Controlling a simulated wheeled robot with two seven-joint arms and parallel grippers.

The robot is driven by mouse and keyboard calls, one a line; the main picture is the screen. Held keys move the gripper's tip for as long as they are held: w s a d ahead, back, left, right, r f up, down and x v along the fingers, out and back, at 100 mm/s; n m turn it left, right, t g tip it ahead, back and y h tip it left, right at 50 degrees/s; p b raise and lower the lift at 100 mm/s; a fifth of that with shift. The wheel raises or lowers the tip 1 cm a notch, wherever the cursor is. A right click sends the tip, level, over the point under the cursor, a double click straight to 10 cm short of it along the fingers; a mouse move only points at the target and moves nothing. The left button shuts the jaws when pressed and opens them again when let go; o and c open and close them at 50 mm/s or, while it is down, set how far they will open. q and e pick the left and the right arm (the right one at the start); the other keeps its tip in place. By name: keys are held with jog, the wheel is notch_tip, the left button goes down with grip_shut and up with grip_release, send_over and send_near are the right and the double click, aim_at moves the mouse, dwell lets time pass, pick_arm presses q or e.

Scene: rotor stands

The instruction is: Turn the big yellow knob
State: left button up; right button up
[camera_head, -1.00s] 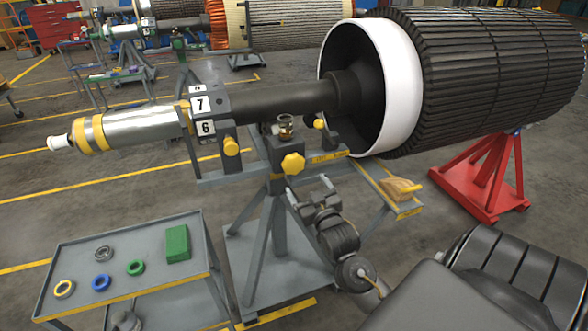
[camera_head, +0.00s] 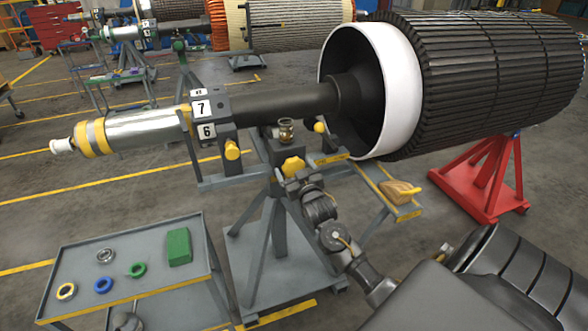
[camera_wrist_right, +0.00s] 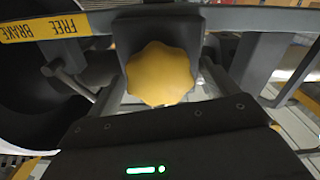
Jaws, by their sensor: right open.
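The big yellow knob (camera_head: 293,165) is a lobed knob on the front of the grey rotor stand (camera_head: 275,215), below the dark shaft. My right gripper (camera_head: 299,181) is open, just in front of and slightly below the knob, and partly covers its lower edge. In the right wrist view the knob (camera_wrist_right: 160,73) faces me in the upper middle, beyond the gripper's dark body. Whether the fingers touch it I cannot tell. My left gripper is not in view.
A smaller yellow knob (camera_head: 232,149) sits to the left on the shaft clamp. A "FREE BRAKE" label (camera_wrist_right: 45,28) shows at upper left in the wrist view. A grey cart (camera_head: 208,250) with rings and a green block stands at lower left. A red stand (camera_head: 487,180) supports the rotor.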

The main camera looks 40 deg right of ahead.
jog(key=c, duration=1)
jog(key=shift+m, duration=0.3)
